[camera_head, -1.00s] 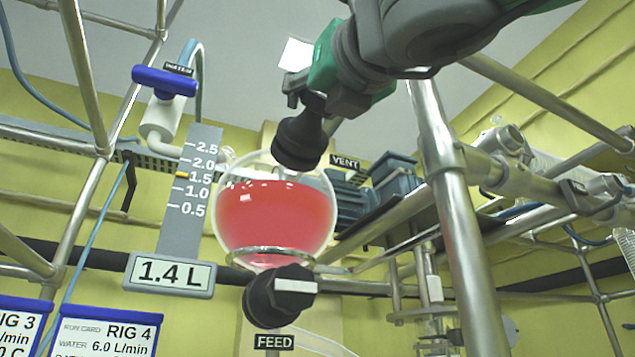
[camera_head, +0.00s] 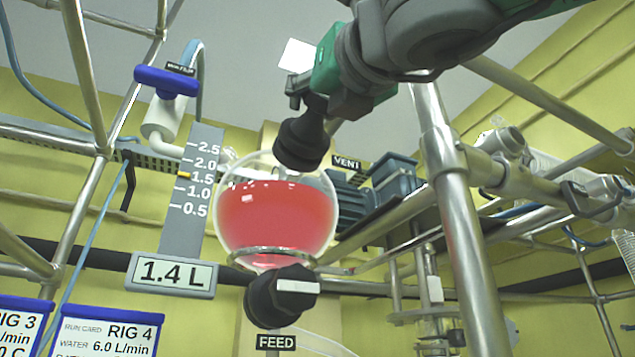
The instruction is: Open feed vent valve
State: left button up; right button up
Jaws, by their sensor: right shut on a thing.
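The feed vent valve has a black knob (camera_head: 302,142) at the top of the round glass feed vessel (camera_head: 278,216), next to the VENT label (camera_head: 346,162). The vessel holds red liquid. My right gripper (camera_head: 308,103) comes down from the upper right and is shut on the top of the vent valve knob. Its fingers partly hide the knob's upper part, so the knob's pointer does not show. Below the vessel is the black feed valve (camera_head: 283,296) with a white bar lying level, above the FEED label (camera_head: 276,342). My left gripper is not in view.
A level scale (camera_head: 192,190) with a 1.4 L display (camera_head: 170,274) stands left of the vessel. A blue-handled water valve (camera_head: 166,80) is at upper left. Metal frame tubes, one upright post (camera_head: 462,230) close on the right, surround the vessel. Run cards (camera_head: 105,332) hang at lower left.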

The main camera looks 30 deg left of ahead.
jog(key=shift+w+f, duration=0.1)
jog(key=shift+w, duration=0.05)
dwell(0.4)
jog(key=o, duration=1)
jog(key=shift+o, duration=0.2)
jog(key=shift+w+a, duration=0.3)
jog(key=shift+w, duration=0.05)
jog(key=shift+s, duration=0.3)
jog(key=shift+s+d+f, duration=0.1)
jog(key=shift+s+d, duration=0.1)
jog(key=shift+d, duration=0.05)
jog(key=v, duration=1.1)
jog(key=shift+w+d+f, duration=0.15)
jog(key=shift+w+d, duration=0.05)
jog(key=shift+a, duration=0.25)
